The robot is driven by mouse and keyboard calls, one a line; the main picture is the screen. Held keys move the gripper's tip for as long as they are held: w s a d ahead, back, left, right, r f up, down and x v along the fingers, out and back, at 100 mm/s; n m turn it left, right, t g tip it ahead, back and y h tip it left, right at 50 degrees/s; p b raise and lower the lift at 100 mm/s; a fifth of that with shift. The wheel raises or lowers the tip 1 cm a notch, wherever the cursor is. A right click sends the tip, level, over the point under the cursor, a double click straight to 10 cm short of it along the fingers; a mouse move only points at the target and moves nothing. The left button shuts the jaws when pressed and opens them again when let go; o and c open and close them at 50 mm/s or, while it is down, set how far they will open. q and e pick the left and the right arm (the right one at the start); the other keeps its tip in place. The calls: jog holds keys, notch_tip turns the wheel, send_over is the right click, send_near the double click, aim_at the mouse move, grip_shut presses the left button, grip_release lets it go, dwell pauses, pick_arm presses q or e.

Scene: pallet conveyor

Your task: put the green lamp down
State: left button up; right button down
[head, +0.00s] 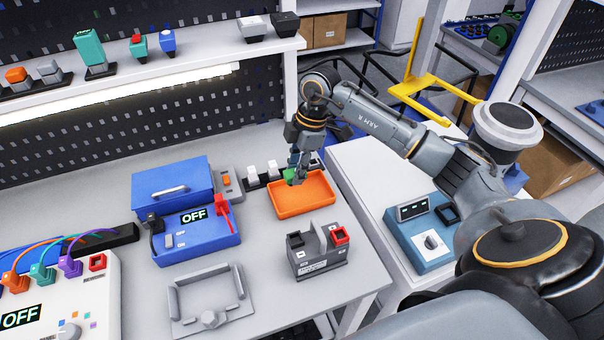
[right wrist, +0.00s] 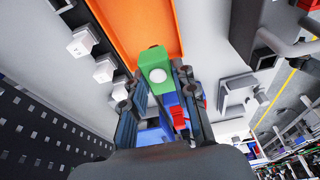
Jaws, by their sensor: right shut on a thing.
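The green lamp (head: 289,174) is small and held between the fingertips of my right gripper (head: 297,168). In the head view it shows over the back left part of the orange tray (head: 319,207); the gripper partly covers it. I cannot tell whether it touches the tray. In the right wrist view the lamp (right wrist: 153,62) is a green block with a round white spot, between the two fingers (right wrist: 158,88). The orange tray (right wrist: 150,22) lies beyond it there. The tray looks empty in the parts I see. My left gripper is not in view.
White lamps in a dark holder (head: 262,174) stand behind and left of the tray. A blue box with an OFF display (head: 195,238) is to the left. A grey block with black and red sockets (head: 319,258) is in front.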

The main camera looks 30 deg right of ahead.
jog(key=d+f, duration=0.1)
jog(key=w+d+f, duration=0.1)
jog(key=f, duration=0.1)
jog(key=shift+d+p, duration=0.15)
jog(key=shift+p, duration=0.15)
jog(key=shift+f+p, duration=0.3)
notch_tip(320, 180, down, 2)
jog(key=shift+f+p, duration=0.15)
jog(key=shift+p, duration=0.5)
jog(key=shift+d+f, duration=0.1)
jog(key=shift+f, duration=0.1)
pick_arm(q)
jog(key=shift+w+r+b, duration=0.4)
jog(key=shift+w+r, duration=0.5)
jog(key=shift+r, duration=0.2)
pick_arm(e)
jog(key=shift+f, duration=0.6)
jog(key=c, duration=1.1)
grip_release()
jog(key=shift+o, duration=0.2)
